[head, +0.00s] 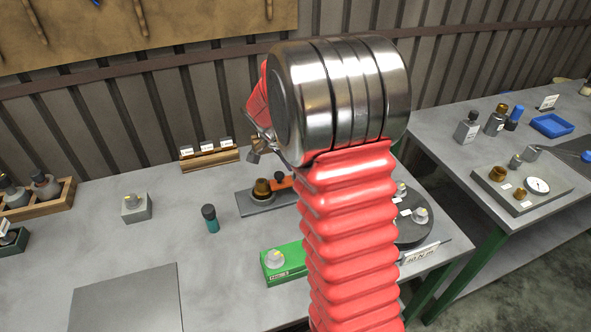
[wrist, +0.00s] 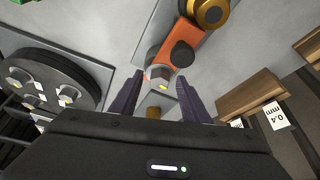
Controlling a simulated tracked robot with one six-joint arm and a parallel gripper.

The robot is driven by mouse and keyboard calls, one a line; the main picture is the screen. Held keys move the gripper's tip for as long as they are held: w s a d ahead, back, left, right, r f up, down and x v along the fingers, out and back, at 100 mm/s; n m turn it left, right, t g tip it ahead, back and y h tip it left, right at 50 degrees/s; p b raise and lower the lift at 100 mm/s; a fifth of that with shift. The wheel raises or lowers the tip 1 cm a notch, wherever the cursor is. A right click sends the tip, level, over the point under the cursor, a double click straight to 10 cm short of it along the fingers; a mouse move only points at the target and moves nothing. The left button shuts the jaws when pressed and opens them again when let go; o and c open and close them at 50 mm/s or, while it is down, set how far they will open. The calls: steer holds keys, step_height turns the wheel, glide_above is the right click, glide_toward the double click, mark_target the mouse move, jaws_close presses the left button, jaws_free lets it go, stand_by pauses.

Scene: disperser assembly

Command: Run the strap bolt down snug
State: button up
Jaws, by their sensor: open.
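The orange strap (wrist: 190,40) lies over a grey plate (wrist: 150,22), with a brass round part (wrist: 208,12) at one end and a black knob (wrist: 182,54) on it. A grey hex-headed bolt (wrist: 158,76) shows at the strap's near end, between or just beyond my fingertips in the wrist view. My gripper (wrist: 163,82) is open, one dark finger on each side of the bolt, with no clear contact visible. In the head view the strap (head: 281,182) and brass part (head: 262,187) show beside my arm, which hides the bolt.
A wooden rack with labelled blocks (head: 209,156) stands behind the strap. A dark round fixture with bolts (head: 412,226) is on the right, partly hidden.

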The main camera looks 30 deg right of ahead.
steer(key=v, duration=1.3)
steer(key=shift+a+r, duration=0.15)
steer(key=shift+r, duration=0.2)
steer(key=shift+n, duration=0.3)
steer(key=s+a+r+n+t+y, duration=0.2)
steer(key=s+a+n+t+y, duration=0.2)
steer(key=s+a+n, duration=1.2)
steer(key=shift+s+a+t, duration=0.6)
steer(key=shift+s+a, duration=0.8)
steer(key=shift+s, duration=1.65)
